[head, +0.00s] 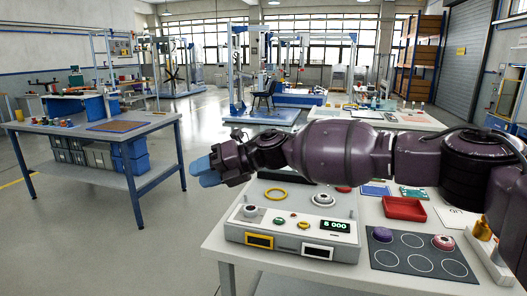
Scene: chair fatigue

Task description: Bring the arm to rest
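My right arm (340,150), dark purple with black joints, comes in from the right and reaches across the near table to the left. It is stretched out nearly level above the back part of the table. My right gripper (207,171) has blue fingertips and hangs past the table's left edge, over the open floor. No object shows in it, but the fingertips overlap from this angle, so its opening is unclear. My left arm and gripper are not in view. The arm hides part of the table behind it.
A workbench (150,122) stands at left. The floor between is clear.

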